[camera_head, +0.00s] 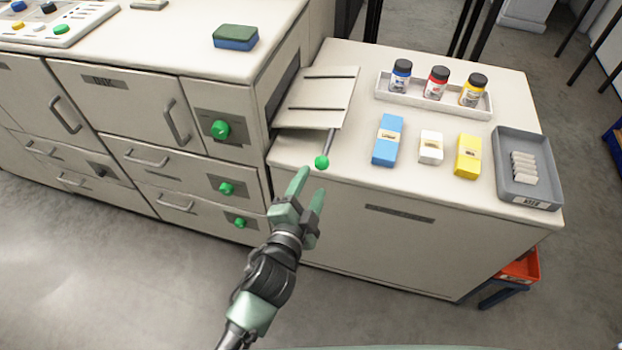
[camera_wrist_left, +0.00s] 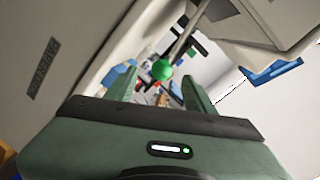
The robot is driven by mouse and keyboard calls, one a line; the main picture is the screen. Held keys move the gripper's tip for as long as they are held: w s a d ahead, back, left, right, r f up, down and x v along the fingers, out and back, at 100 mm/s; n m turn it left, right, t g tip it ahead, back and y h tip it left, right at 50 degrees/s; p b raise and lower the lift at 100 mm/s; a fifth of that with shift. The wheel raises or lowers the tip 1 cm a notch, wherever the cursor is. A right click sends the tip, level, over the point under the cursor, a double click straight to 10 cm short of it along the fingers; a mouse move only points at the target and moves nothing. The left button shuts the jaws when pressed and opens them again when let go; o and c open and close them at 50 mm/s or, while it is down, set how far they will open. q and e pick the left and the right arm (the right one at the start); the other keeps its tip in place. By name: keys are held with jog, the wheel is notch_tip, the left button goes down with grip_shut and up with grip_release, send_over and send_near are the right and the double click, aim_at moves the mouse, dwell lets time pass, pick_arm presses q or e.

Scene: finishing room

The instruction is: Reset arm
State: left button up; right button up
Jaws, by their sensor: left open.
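My left gripper (camera_head: 311,188) is open and empty in front of the right counter's near left corner. A green ball knob (camera_head: 322,162) on a thin metal rod sticks out from under a pale slotted plate (camera_head: 318,92), just beyond the fingertips. In the left wrist view the knob (camera_wrist_left: 162,70) shows between and beyond the two green fingers (camera_wrist_left: 160,90), apart from them. My right gripper is not in view.
The right counter (camera_head: 340,165) bears a rack (camera_head: 420,98) with three bottles, blue, white and yellow boxes, and a grey tray (camera_head: 530,197). Left cabinets have several green knobs (camera_head: 221,129). A sponge (camera_head: 235,38) lies on the left worktop. The floor (camera_head: 110,260) in front is clear.

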pick_arm(q)
jog(key=s+a+f+n+g+y, duration=0.1)
jog(key=s+a+f+n+g, duration=0.2)
jog(key=f, duration=0.8)
jog(key=s+a+f+g+y, duration=0.1)
jog(key=s+a+f+g, duration=0.2)
jog(key=f, duration=0.7)
jog(key=s+a+f+n+g+y, duration=0.15)
jog(key=s+a+f, duration=0.3)
jog(key=f, duration=0.65)
jog(key=s+a+f+n+g, duration=0.2)
jog(key=s+a+f, duration=0.3)
jog(key=s, duration=0.5)
jog(key=s+a+f+n+g+y, duration=0.1)
jog(key=s+a+f+n+g, duration=0.1)
jog(key=s+f, duration=0.5)
jog(key=s+a+f+n+g+y, duration=0.1)
jog(key=s+a+f+n, duration=0.3)
jog(key=s, duration=0.9)
jog(key=a+f+g, duration=0.1)
jog(key=a+f, duration=0.1)
jog(key=a, duration=0.1)
jog(key=shift+s+a+f+g, duration=0.25)
jog(key=shift+s+a+g, duration=0.05)
jog(key=shift+s+g, duration=0.1)
